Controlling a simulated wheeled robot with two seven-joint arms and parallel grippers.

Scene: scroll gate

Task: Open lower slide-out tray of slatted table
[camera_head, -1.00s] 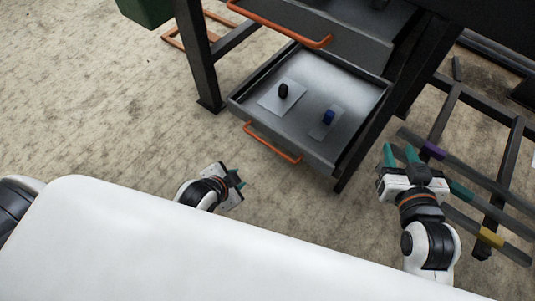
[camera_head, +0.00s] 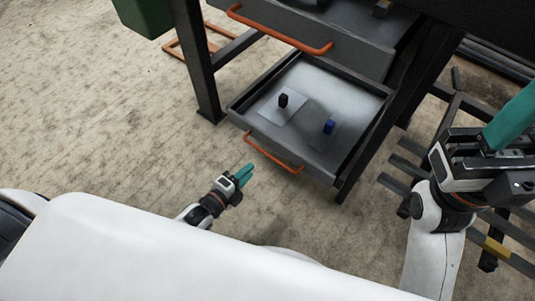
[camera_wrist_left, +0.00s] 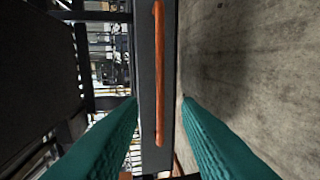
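The lower tray (camera_head: 359,91) of the dark slatted table is slid out, showing its grey metal inside. Its orange handle (camera_head: 272,153) is on the front. My left gripper (camera_head: 247,174) is just left of and below this handle, apart from it. In the left wrist view its two teal fingers (camera_wrist_left: 160,108) are spread and empty. An orange handle (camera_wrist_left: 158,75) on a dark front panel shows beyond them, between the fingers in the picture; it looks like the lower tray's. My right gripper (camera_head: 508,122) is raised at the right edge, partly cut off, so its opening cannot be judged.
Table legs (camera_head: 199,65) flank the trays. A dark rack (camera_head: 440,135) stands right. Floor in front is clear.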

